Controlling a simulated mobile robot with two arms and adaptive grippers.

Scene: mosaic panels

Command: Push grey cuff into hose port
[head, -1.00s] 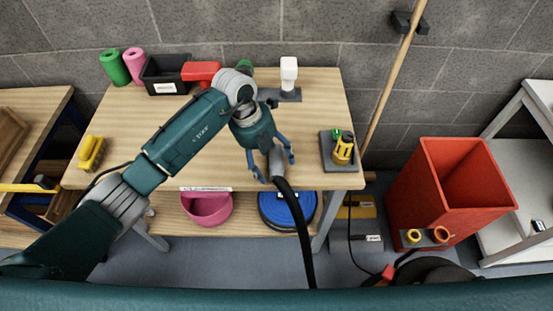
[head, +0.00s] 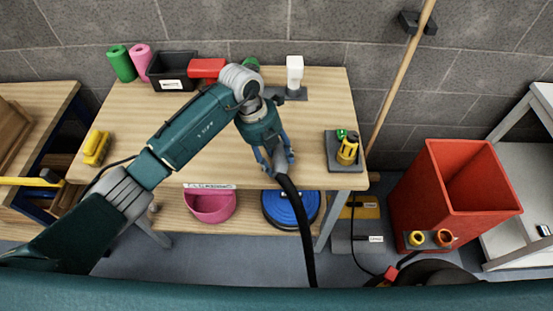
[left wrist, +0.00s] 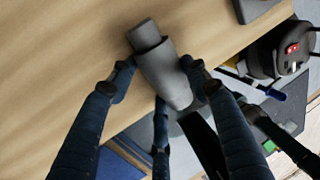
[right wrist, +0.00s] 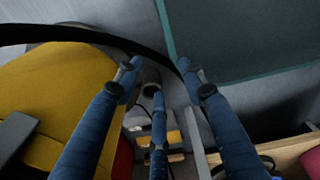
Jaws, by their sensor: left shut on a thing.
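The grey cuff (head: 282,163) is on the end of a black hose (head: 304,228) that hangs over the front edge of the workbench. My left gripper (head: 273,159) is shut around the cuff, above the bench's front edge. In the left wrist view the cuff (left wrist: 162,72) lies between the fingers, its narrower end pointing away over the wood. A yellow ring (head: 416,238) and an orange ring (head: 443,237) stand on a grey plate at lower right; I cannot tell which is the hose port.
The workbench (head: 210,125) carries a black bin (head: 170,72), a yellow brush (head: 96,147), a white fitting (head: 294,70) and a yellow fitting (head: 347,150) on a grey base. A red bin (head: 457,190) stands to the right. A wooden pole (head: 402,75) leans on the wall.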

